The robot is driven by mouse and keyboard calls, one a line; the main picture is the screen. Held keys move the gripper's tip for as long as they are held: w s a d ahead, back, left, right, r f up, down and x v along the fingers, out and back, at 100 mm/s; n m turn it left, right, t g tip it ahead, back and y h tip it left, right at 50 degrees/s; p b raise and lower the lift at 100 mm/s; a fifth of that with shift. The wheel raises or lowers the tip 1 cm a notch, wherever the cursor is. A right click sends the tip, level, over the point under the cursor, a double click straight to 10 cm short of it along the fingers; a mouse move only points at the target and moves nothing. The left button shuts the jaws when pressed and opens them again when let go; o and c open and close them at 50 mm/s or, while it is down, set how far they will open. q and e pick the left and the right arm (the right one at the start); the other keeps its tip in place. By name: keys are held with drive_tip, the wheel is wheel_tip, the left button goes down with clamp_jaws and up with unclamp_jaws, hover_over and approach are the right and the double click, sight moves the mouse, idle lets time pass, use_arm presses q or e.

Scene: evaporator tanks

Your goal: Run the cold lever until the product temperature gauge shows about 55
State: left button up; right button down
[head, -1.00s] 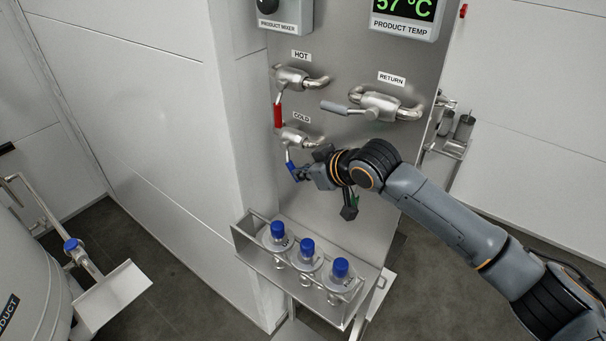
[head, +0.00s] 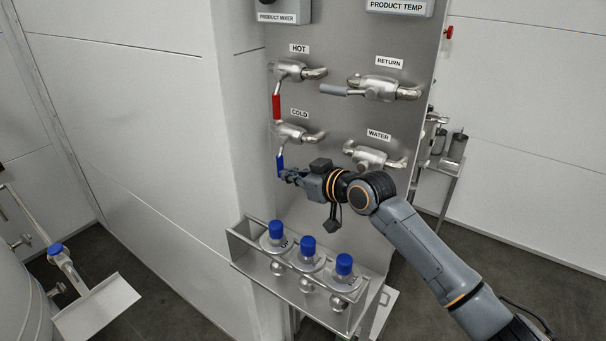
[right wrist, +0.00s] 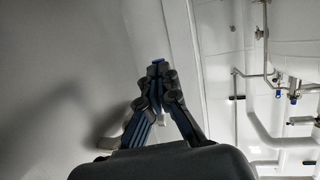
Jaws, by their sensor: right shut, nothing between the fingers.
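The cold valve (head: 291,133) is on the steel panel under the COLD label. Its blue lever handle (head: 280,164) hangs almost straight down. My right gripper (head: 284,175) is at the handle's lower end, just to its right; I cannot tell whether they touch. Its fingers are closed together with nothing between them, as the right wrist view (right wrist: 158,68) also shows. My left gripper is out of view.
The hot valve's red lever (head: 276,107) hangs just above the cold valve. The return valve (head: 380,88) and water valve (head: 372,157) are to the right. A steel rack (head: 240,245) with blue-capped bottles (head: 308,250) stands below my right arm.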

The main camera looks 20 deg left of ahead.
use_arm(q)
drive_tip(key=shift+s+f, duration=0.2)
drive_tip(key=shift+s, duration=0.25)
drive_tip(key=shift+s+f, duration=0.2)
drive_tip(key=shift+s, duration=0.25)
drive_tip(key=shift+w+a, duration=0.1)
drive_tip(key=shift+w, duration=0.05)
